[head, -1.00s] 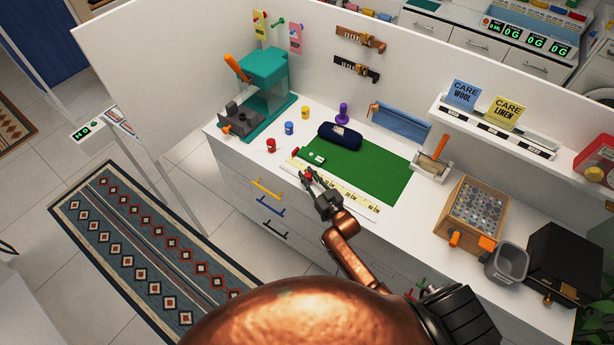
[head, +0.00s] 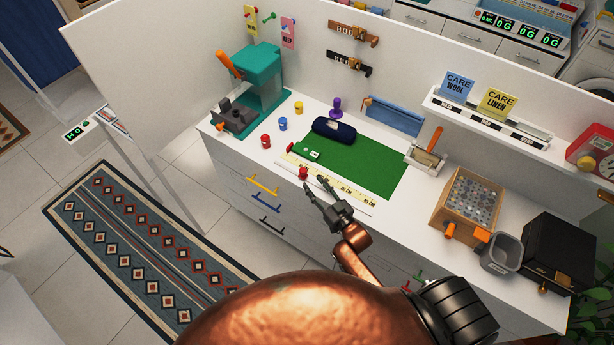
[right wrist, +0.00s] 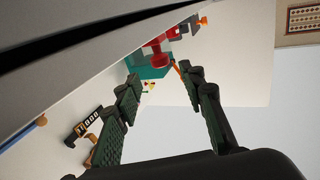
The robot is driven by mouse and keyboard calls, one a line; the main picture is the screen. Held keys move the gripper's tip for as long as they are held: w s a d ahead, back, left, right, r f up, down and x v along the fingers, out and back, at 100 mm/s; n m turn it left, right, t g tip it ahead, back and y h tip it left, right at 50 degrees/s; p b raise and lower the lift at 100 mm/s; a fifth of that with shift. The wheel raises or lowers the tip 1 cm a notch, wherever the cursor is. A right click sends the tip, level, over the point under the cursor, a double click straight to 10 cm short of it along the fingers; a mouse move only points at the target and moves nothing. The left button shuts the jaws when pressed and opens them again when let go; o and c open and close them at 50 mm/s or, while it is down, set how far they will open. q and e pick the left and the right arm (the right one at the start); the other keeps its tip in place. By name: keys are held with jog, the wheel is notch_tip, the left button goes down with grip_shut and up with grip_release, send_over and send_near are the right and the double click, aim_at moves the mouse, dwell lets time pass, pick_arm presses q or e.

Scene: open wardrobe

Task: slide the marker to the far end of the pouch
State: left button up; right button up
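The dark blue pouch (head: 334,129) lies on the back part of the green mat (head: 365,165). A pale ruler strip (head: 343,187) runs along the mat's front edge, and a small red knob, seemingly the marker (head: 303,173), sits at its front side, left of its middle. My right gripper (head: 314,184) is open and empty, just in front of the red marker and apart from it. In the right wrist view the red marker (right wrist: 159,58) shows beyond and between the spread fingertips (right wrist: 158,82). My left gripper is not in view.
Red (head: 265,141), blue (head: 283,124) and yellow (head: 298,107) spools stand left of the mat, near a teal press (head: 262,75). A purple-handled stamp (head: 336,107) stands behind the pouch. A wooden box (head: 467,202) and grey bin (head: 501,253) are at right.

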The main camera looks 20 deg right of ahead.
jog(key=shift+s+d, duration=0.15)
jog(key=shift+s, duration=0.75)
jog(key=shift+s+d, duration=0.15)
jog(key=shift+s, duration=0.75)
